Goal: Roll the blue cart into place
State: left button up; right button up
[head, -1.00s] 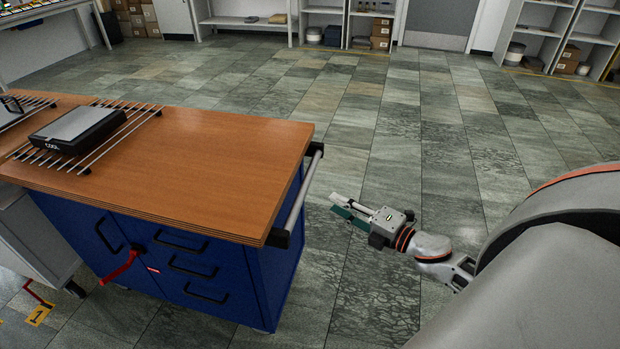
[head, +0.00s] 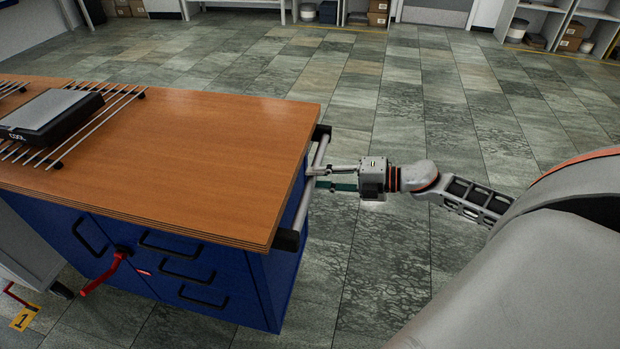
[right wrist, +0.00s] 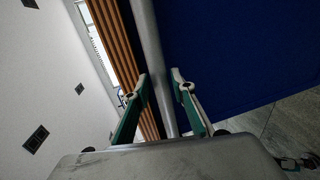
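The blue cart (head: 235,275) stands at the left in the head view, with a wooden top (head: 200,160) and drawers on its front. A grey handle bar (head: 303,208) runs along its right end. My right gripper (head: 314,176) is at this bar, toward its far end. In the right wrist view, the bar (right wrist: 150,45) passes between the two fingers of the gripper (right wrist: 160,80). The fingers are spread, with a visible gap on the right side of the bar. My left gripper is not in view.
A scale (head: 48,115) sits on a wire rack (head: 85,130) on the cart top. A red lever (head: 105,272) sticks out at the front. A grey cabinet (head: 30,240) stands left, near a yellow floor marker (head: 24,318). Tiled floor right of the cart is clear; shelves (head: 535,25) stand far back.

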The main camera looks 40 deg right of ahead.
jog(key=shift+x, duration=1.05)
jog(key=shift+d, duration=0.1)
grip_shut()
jog(key=shift+s, duration=0.15)
